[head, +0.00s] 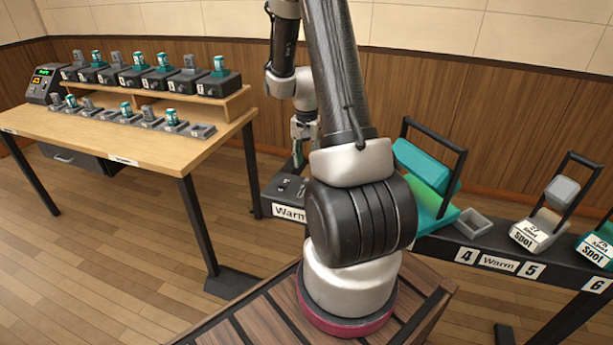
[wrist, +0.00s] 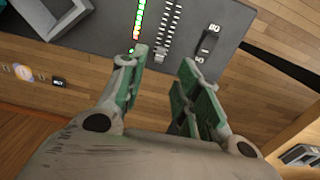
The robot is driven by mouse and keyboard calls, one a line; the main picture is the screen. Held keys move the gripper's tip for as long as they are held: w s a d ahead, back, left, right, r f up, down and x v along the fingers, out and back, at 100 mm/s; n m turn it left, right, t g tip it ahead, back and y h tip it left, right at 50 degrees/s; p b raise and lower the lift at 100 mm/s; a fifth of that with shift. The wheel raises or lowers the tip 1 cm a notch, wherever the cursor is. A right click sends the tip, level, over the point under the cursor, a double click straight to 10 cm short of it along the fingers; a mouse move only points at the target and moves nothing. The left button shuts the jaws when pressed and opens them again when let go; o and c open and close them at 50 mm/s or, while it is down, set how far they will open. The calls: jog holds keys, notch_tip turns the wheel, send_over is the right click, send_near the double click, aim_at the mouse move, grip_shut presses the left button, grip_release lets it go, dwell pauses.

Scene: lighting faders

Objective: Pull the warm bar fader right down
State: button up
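The dark control box with the label "Warm" (head: 289,213) stands behind my arm in the head view. In the wrist view its dark panel (wrist: 105,42) carries a lit bar of coloured lights and a slider scale beside it. A small grey cap, seemingly the warm bar fader (wrist: 160,54), shows at the near end of the scale. My gripper (wrist: 166,60) is open, with green-padded fingers apart and the cap in line with the gap between them. I cannot tell the height of the fingertips above the cap. In the head view my gripper (head: 298,148) points down over the box.
A black switch (wrist: 208,46) sits on the panel right of the scale. A wooden desk (head: 150,148) with rows of teal and grey units stands at left. A dark rail (head: 440,245) with lamps runs to the right. Wood floor lies between.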

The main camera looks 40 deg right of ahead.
notch_tip(320, 180, down, 6)
jog(key=shift+f, duration=0.25)
jog(key=shift+c, duration=0.5)
grip_shut()
